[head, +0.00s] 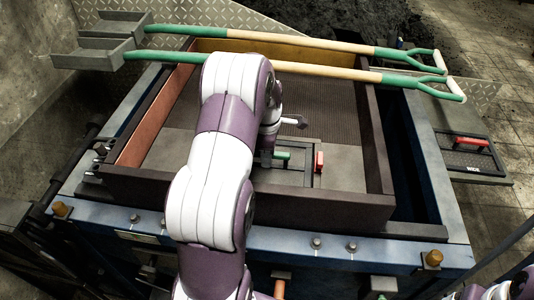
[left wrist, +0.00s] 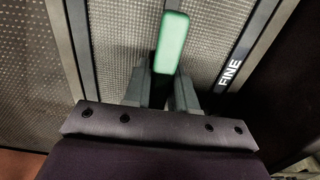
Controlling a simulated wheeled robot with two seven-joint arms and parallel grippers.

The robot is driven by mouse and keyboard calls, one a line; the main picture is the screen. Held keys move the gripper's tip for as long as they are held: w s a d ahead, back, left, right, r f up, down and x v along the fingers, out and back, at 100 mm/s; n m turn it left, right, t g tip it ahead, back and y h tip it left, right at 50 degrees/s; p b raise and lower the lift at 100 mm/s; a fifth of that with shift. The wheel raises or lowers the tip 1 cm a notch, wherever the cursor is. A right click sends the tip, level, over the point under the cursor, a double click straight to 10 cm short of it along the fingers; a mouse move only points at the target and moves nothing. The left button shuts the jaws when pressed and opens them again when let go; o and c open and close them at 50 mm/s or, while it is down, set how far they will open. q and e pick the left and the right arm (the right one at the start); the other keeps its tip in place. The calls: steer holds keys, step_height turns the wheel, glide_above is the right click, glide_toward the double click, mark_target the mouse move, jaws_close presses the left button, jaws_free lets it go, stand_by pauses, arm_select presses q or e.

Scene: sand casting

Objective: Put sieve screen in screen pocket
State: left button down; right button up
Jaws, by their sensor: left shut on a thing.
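The sieve screen is a mesh panel in a dark frame, with a green handle (head: 283,154) and a FINE label (left wrist: 230,72) in the left wrist view. My left gripper (left wrist: 162,90) is shut on the green handle (left wrist: 172,42). In the head view the screen is over the floor of the large dark box, partly hidden by my left arm. A dark frame (head: 314,170) shows around it; I cannot tell whether the screen is seated in a pocket or above it. My right gripper is out of view.
Two green-handled shovels (head: 315,69) lie across the box's back. A second screen with a red handle (head: 472,142) lies on the right shelf. A small red part (head: 319,162) stands beside the dark frame. The box's front wall (head: 320,212) is close to my left arm.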

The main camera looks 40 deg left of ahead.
arm_select(q)
steer(key=shift+d, duration=0.1)
steer(key=c, duration=0.9)
jaws_free()
steer(key=shift+f, duration=0.1)
